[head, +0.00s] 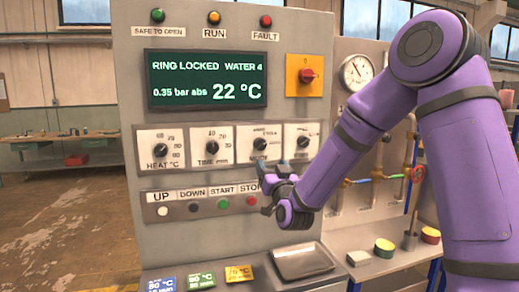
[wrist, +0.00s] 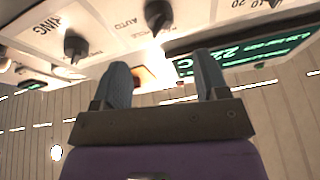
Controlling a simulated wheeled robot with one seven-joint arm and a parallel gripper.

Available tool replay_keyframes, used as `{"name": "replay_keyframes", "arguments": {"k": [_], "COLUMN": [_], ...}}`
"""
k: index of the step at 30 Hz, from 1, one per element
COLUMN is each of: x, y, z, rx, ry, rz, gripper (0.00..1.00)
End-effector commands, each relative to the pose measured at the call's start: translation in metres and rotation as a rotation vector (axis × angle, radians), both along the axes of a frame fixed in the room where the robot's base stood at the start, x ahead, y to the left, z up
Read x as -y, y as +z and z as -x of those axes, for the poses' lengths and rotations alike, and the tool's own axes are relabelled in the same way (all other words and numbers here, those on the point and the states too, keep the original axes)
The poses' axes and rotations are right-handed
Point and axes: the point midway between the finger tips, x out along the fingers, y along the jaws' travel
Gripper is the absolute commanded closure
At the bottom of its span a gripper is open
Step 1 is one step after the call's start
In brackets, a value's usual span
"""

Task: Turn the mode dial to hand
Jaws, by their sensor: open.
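The mode dial (head: 260,143) is the third black knob in the row of dials on the grey control panel. Its lower plate and label are partly covered by my gripper in the head view. In the wrist view a black knob (wrist: 157,15) beside the word AUTO appears to be this dial, near the top edge. My gripper (head: 272,182) is open and empty, just below the dial in the head view. In the wrist view its two grey fingertips (wrist: 162,72) stand apart, with the knob beyond them and no contact visible. The pointer's exact setting is too small to read.
The heat dial (head: 158,148), time dial (head: 212,147) and a fourth dial (head: 303,142) flank it. A button row (head: 208,205) lies below. A red knob on a yellow plate (head: 304,75) is above right. A metal tray (head: 302,260) juts out below.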

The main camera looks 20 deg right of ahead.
Motion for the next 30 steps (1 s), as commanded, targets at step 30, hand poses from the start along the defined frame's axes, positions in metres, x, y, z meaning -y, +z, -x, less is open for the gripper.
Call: {"name": "replay_keyframes", "arguments": {"k": [30], "x": [-0.002], "y": [0.037], "z": [-0.090], "rx": [-0.002], "ry": [0.001], "rz": [0.001], "gripper": [0.33]}}
